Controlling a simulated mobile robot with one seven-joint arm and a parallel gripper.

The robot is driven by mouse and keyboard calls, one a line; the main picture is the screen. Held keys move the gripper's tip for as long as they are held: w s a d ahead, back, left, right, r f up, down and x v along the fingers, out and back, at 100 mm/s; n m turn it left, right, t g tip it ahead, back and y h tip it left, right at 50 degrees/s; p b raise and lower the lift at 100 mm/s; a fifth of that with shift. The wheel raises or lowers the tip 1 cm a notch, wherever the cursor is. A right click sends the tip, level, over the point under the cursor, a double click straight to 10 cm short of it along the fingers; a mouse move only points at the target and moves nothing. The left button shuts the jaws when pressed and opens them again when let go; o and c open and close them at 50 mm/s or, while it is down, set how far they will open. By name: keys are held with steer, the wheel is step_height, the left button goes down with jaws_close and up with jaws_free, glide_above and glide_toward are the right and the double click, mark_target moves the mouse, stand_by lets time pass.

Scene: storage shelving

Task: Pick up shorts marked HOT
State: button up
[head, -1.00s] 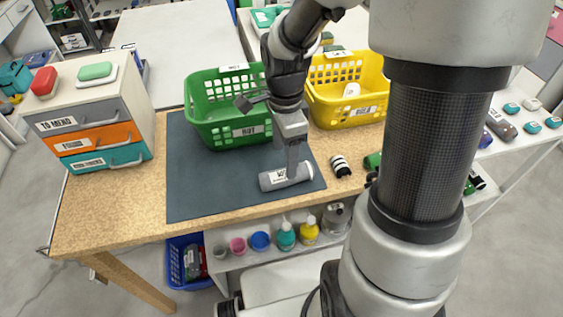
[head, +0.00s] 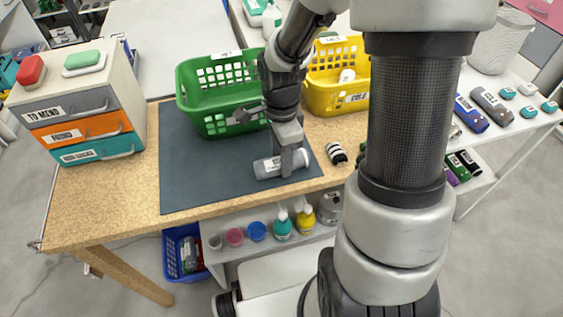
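A grey rolled garment (head: 264,168) with a white label lies on the dark mat (head: 200,180) near its front right corner. The label is too small and too covered to read. My gripper (head: 289,164) points down at the roll's right part, and a finger crosses in front of it. The other finger is hidden, so I cannot tell whether it is closed on the roll. The roll appears to rest on the mat.
A green basket (head: 200,112) and a yellow basket (head: 322,98) stand behind. A drawer unit (head: 76,122) is at left, a black-and-white striped roll (head: 337,153) at right. Bottles and several cups sit on a lower shelf. The mat's left side is clear.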

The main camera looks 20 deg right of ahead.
steer(key=c, duration=0.5)
steer(key=shift+r, duration=0.1)
